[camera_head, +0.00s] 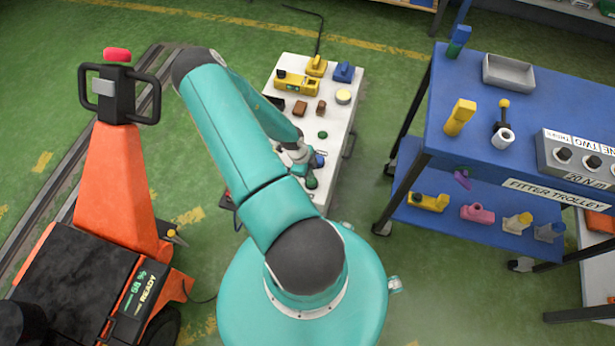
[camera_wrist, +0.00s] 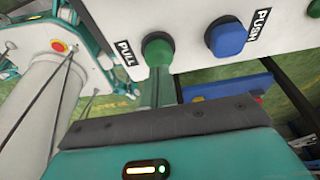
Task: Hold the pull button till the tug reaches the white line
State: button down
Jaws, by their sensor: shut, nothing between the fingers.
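The green pull button (camera_wrist: 160,48), labelled PULL, sits on a white panel in the wrist view, left of the blue push button (camera_wrist: 226,36). My gripper (camera_wrist: 160,72) is shut and empty, its fingers reaching up to the green button. They seem to meet it, but I cannot tell whether it is pressed in. In the head view my gripper (camera_head: 301,172) is low at the near end of the white console (camera_head: 285,125), partly hidden by my arm. I cannot make out a white line.
Rails (camera_head: 40,205) run along the floor at the left by the tug. A blue fitter trolley (camera_head: 545,110) with tools stands at the right. Yellow and brown parts (camera_head: 297,85) lie on the console's far end. Green floor lies between console and trolley.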

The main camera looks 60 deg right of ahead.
jog(key=v, duration=1.1)
jog(key=shift+s+d, duration=0.15)
jog(key=shift+d, duration=0.1)
jog(key=shift+r, duration=0.1)
dwell(0.4)
jog(key=w+a+r+n+t+y, duration=0.1)
jog(key=w+a+r+n+t, duration=0.2)
jog(key=w+a+r+n, duration=0.6)
jog(key=w+a+r+n+t+y, duration=0.15)
jog(key=w+a+r+n, duration=0.45)
jog(key=w+a+r, duration=0.7)
jog(key=s+a+r+n+t, duration=0.1)
jog(key=s+a+r+n, duration=0.3)
jog(key=r, duration=0.4)
jog(key=s+a+r+n+t, duration=0.1)
jog(key=a+r+n, duration=0.35)
jog(key=r, duration=0.35)
jog(key=s+a+r+n+t+h, duration=0.2)
jog(key=s+a+r+n, duration=0.4)
jog(key=s+r+n, duration=0.3)
jog(key=shift+s+a+r+n, duration=0.25)
jog(key=shift+a+n, duration=0.15)
jog(key=shift+n, duration=0.45)
jog(key=shift+t, duration=0.25)
